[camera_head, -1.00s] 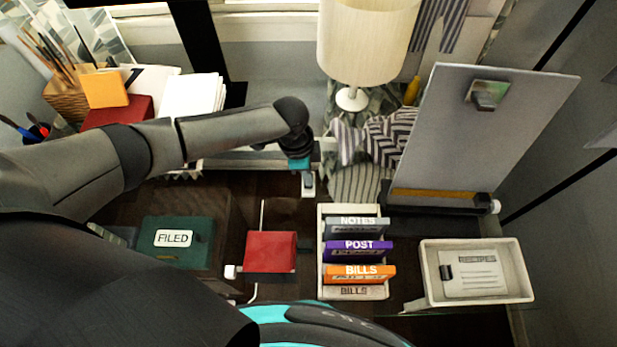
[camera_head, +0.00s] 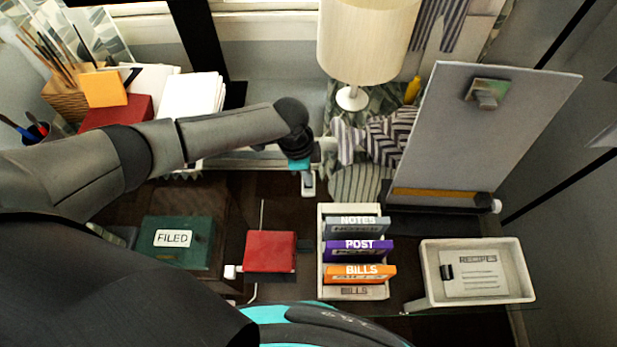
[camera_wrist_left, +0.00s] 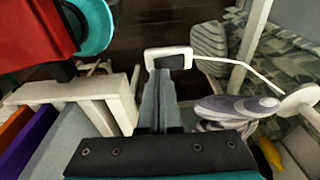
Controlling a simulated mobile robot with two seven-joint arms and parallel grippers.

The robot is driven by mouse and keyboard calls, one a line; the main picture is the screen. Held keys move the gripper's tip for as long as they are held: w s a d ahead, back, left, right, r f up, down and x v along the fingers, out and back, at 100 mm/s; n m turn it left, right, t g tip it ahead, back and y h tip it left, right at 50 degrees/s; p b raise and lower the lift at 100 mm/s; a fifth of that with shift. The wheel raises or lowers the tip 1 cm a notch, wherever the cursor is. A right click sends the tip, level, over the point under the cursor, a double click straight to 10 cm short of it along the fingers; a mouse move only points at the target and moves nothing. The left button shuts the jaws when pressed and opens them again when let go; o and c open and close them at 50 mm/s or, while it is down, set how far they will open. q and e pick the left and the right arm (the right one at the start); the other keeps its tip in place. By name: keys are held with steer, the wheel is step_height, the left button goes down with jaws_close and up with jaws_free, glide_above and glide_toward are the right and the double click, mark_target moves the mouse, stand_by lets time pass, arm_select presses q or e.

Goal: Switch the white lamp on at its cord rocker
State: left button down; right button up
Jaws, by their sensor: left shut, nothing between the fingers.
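The white lamp (camera_head: 366,40) stands at the back, right of centre, its round base (camera_head: 352,98) below a cream shade. In the left wrist view its base (camera_wrist_left: 299,99) is at the right. A thin white cord runs from there to the cord rocker (camera_wrist_left: 185,50), a white frame with a dark rocker inside. My left gripper (camera_wrist_left: 161,76) is shut and empty, its tips overlapping the lower edge of the rocker in this view. Whether they touch it, I cannot tell. In the head view the left gripper (camera_head: 308,187) points down left of the striped cloth. My right gripper is not in view.
A rack (camera_head: 352,292) of labelled boxes, a red box (camera_head: 270,251) and a green FILED box (camera_head: 176,241) stand in front. A white tray (camera_head: 526,294) is at the right. A grey board (camera_head: 480,140) leans beside striped cloth (camera_head: 390,138).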

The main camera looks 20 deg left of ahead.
arm_select(q)
steer(key=shift+f+b, duration=0.5)
steer(key=shift+f, duration=0.2)
steer(key=shift+r, duration=0.1)
step_height(320, 180, up, 7)
steer(key=p, duration=0.7)
stand_by(0.3)
stand_by(0.5)
